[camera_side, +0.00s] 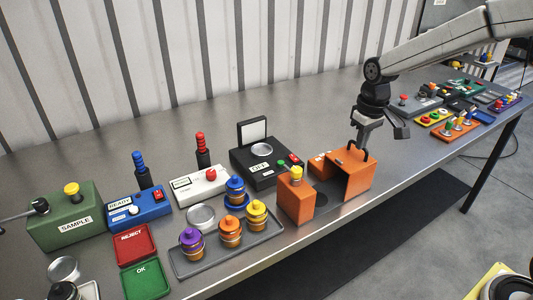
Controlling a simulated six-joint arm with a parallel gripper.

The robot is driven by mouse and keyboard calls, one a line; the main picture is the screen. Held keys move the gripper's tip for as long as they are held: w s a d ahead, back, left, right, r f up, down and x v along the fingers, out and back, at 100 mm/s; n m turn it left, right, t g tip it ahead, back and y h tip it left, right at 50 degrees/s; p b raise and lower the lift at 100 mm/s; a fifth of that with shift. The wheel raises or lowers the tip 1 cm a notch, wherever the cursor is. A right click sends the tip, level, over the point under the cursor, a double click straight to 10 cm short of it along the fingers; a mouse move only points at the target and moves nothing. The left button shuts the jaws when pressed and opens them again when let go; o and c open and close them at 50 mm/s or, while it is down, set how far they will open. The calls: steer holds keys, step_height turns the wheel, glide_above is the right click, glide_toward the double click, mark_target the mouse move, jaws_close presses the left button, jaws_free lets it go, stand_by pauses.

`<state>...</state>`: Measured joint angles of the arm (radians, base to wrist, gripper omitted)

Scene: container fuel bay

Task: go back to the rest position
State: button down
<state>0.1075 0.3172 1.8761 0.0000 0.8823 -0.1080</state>
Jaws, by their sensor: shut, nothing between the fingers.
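My gripper (362,154) is shut and empty. It points down at the top of the taller part of an orange fixture (356,180) on the metal bench. The fingertips are at or just above the fixture's upper face; I cannot tell whether they touch it. My arm reaches in from the upper right. No marker of a rest position shows in this view.
A yellow-topped piece (296,173) stands on the fixture's lower block. Left are a grey tray (205,265) of lidded jars, a black device (268,178) with raised lid, and a green SAMPLE box (62,222). Several button panels (455,130) crowd the right. The bench behind is clear.

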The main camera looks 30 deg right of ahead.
steer(key=s+a+f+t, duration=0.1)
steer(key=s+a+f, duration=0.1)
steer(key=s, duration=0.5)
steer(key=s+a+f, duration=0.2)
steer(key=s+f, duration=0.2)
steer(key=s, duration=0.4)
steer(key=shift+a+f+t, duration=0.3)
steer(key=shift+t, duration=0.1)
